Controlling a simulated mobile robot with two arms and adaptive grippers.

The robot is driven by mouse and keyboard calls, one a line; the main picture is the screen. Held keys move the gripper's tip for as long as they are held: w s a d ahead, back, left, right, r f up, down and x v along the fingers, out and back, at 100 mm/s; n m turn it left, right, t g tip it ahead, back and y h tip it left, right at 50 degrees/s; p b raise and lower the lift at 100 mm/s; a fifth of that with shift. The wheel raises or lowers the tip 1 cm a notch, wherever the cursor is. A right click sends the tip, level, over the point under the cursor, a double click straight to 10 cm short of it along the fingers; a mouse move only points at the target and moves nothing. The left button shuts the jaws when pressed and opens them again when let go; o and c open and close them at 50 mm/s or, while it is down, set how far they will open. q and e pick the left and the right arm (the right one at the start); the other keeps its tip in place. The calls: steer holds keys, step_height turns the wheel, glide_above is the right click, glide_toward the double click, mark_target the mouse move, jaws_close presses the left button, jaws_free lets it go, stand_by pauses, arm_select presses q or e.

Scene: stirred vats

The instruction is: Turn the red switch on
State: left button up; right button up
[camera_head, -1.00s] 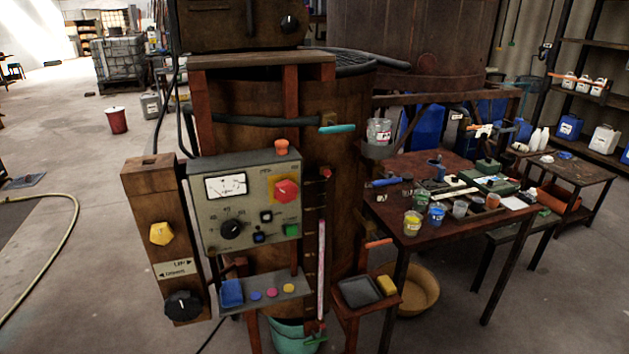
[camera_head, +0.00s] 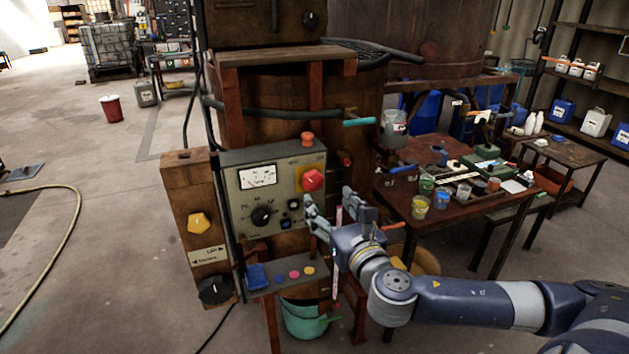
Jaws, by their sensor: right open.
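The red switch (camera_head: 313,180) is a chunky red knob on a yellow plate at the upper right of the grey control panel (camera_head: 240,215). The panel also bears a white dial gauge (camera_head: 257,177) and a black knob (camera_head: 262,216). My right gripper (camera_head: 328,196) is open and empty, its fingers pointing up, just below and right of the red switch. I see no contact with the switch. The gripper hides part of the panel's lower right corner. My left gripper is not in view.
An orange-red button (camera_head: 307,138) tops the panel. A shelf with a blue block (camera_head: 257,277) and coloured buttons sits below. A cluttered table (camera_head: 440,222) is at right. Open floor lies left.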

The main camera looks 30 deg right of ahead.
mark_target(315, 183)
steer(key=p+x, duration=0.2)
steer(key=x, duration=0.6)
steer(key=shift+w, duration=0.15)
steer(key=shift+w+d, duration=0.15)
steer(key=shift+w, duration=0.45)
steer(key=shift+c, duration=0.2)
steer(key=c, duration=1)
